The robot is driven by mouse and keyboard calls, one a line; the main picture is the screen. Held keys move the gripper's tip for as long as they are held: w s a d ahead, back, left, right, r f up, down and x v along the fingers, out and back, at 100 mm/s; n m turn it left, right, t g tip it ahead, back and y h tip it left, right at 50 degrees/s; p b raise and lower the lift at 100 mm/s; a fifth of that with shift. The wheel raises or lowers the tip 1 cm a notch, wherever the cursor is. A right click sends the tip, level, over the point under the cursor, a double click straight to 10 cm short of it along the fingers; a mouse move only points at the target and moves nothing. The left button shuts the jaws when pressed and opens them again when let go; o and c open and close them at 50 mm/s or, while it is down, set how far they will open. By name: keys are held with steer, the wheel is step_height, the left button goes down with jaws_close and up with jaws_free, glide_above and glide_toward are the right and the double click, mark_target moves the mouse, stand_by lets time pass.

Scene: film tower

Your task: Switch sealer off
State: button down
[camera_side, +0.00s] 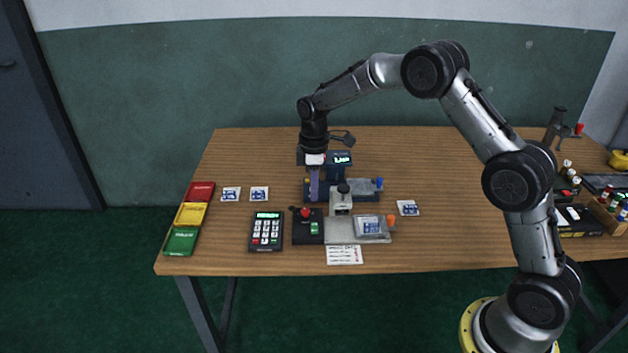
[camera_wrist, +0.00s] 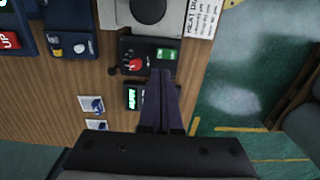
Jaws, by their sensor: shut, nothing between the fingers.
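The sealer's black control box (camera_side: 299,235) stands near the table's front edge, with a red knob (camera_side: 305,212) and a green switch (camera_side: 314,228). In the wrist view the box shows the red knob (camera_wrist: 135,65) and the green switch (camera_wrist: 165,53), which looks lit. The sealer's grey press (camera_side: 341,205) stands just right of the box. My gripper (camera_side: 314,198) points down, shut and empty, above and behind the box in the side view. In the wrist view its fingertips (camera_wrist: 161,72) appear just below the green switch; contact cannot be told.
A keypad unit (camera_side: 266,231) lies left of the box. A blue-and-white pouch (camera_side: 368,225) rests on the grey plate at right. A written card (camera_side: 344,255) lies in front. Red, yellow and green trays (camera_side: 190,215) line the left edge.

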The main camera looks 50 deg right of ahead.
mark_target(314, 225)
step_height(314, 225, down, 8)
steer(key=shift+f, duration=0.25)
steer(key=shift+w+f, duration=0.1)
steer(key=shift+f, duration=0.05)
stand_by(0.4)
steer(key=shift+f, duration=0.1)
steer(key=shift+s+a+r, duration=0.25)
steer(key=shift+s+a, duration=0.25)
steer(key=shift+s, duration=0.1)
steer(key=shift+r, duration=0.15)
